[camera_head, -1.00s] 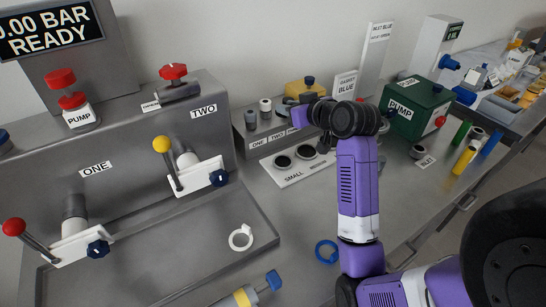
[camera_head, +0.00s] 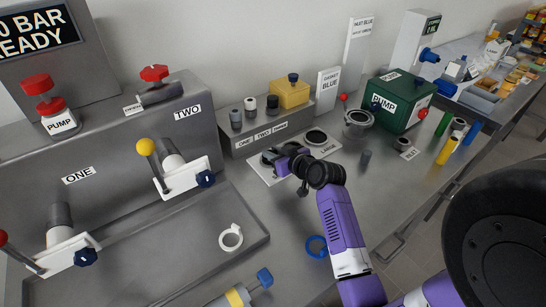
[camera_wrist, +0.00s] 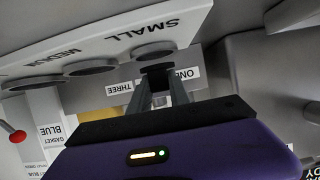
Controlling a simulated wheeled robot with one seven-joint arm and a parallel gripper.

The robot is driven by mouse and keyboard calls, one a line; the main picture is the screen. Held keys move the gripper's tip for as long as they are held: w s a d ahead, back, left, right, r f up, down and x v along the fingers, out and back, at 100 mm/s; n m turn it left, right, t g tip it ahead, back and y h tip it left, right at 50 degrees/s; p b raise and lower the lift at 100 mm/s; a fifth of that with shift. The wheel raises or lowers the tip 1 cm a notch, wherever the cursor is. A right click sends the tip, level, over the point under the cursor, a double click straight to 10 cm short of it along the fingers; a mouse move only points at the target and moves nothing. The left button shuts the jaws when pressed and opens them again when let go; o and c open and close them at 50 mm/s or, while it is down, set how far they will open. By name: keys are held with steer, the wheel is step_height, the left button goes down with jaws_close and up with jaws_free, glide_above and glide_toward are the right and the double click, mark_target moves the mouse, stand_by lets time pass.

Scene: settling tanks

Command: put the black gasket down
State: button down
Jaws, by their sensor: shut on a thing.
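My gripper (camera_head: 275,158) is over the left end of the white board (camera_head: 262,176) marked SMALL and MEDIUM. In the wrist view, my gripper (camera_wrist: 160,90) has its two grey fingers shut on a small dark piece, the black gasket (camera_wrist: 158,69). The gasket is just by the dark round place (camera_wrist: 153,49) at the SMALL label; whether they touch I cannot tell. Two more dark round places, one at MEDIUM (camera_wrist: 90,66) and one beyond (camera_wrist: 33,82), lie along the board. In the head view my wrist hides most of the gasket.
Behind the board is a grey block (camera_head: 262,138) marked ONE, TWO, THREE with pegs and a yellow box (camera_head: 289,93). A GASKET BLUE sign (camera_head: 328,90) and a grey ring fitting (camera_head: 358,122) stand right.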

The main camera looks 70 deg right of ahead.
steer(key=shift+f, duration=0.9)
steer(key=shift+f, duration=0.25)
steer(key=c, duration=1.2)
jaws_free()
steer(key=shift+r, duration=0.15)
steer(key=shift+r, duration=0.25)
steer(key=b+v, duration=0.1)
steer(key=v, duration=1)
steer(key=shift+s+f, duration=0.1)
steer(key=shift+s, duration=0.1)
steer(key=shift+s+a, duration=0.2)
steer(key=shift+s, duration=0.05)
